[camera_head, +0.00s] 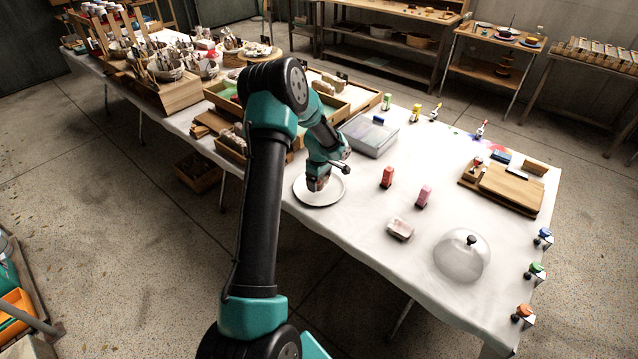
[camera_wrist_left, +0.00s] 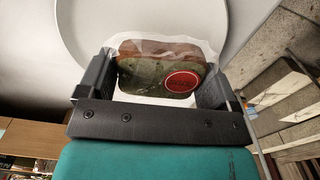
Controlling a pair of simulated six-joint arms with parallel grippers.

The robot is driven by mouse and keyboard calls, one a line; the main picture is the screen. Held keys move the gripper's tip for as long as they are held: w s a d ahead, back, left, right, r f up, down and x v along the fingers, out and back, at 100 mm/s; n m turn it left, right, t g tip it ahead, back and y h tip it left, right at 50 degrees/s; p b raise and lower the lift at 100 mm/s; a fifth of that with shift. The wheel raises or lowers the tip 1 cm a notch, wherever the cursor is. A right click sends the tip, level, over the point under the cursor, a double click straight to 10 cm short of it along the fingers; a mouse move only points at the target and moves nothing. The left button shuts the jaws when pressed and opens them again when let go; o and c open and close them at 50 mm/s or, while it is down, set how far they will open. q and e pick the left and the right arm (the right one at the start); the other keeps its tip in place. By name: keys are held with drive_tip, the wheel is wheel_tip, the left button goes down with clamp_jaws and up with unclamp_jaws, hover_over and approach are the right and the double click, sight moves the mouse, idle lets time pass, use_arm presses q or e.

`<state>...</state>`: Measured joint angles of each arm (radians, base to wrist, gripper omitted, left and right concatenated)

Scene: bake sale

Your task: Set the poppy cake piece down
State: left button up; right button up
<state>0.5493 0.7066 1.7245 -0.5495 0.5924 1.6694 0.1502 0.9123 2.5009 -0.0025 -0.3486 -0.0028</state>
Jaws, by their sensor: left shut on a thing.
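My left gripper (camera_head: 319,181) reaches down over a round white plate (camera_head: 325,203) near the table's front edge. In the left wrist view, the gripper (camera_wrist_left: 155,80) is shut on the poppy cake piece (camera_wrist_left: 148,78), a greenish-brown slice in a clear wrapper with a red oval label. The plate's rim (camera_wrist_left: 66,38) curves behind the piece in that view. The piece is over the plate; I cannot tell whether it touches it. In the head view the gripper mostly hides the piece. My right gripper is not in view.
Red (camera_head: 387,178) and pink (camera_head: 424,197) small items stand right of the plate. A pinkish wrapped piece (camera_head: 400,229) and a clear dome (camera_head: 462,260) lie nearer the front. A lidded plastic box (camera_head: 370,137) is behind. Wooden trays (camera_head: 345,107) crowd the left; white cloth is free around the plate's right.

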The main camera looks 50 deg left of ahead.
sight(319, 182)
use_arm(q)
drive_tip(key=shift+w+a, duration=0.75)
drive_tip(key=shift+a, duration=0.15)
drive_tip(key=shift+f, duration=0.1)
drive_tip(key=shift+f, duration=1.75)
drive_tip(key=shift+f, duration=0.1)
drive_tip(key=o, duration=0.5)
drive_tip(key=shift+c, duration=0.2)
wheel_tip(319, 182, up, 12)
drive_tip(key=shift+r, duration=0.15)
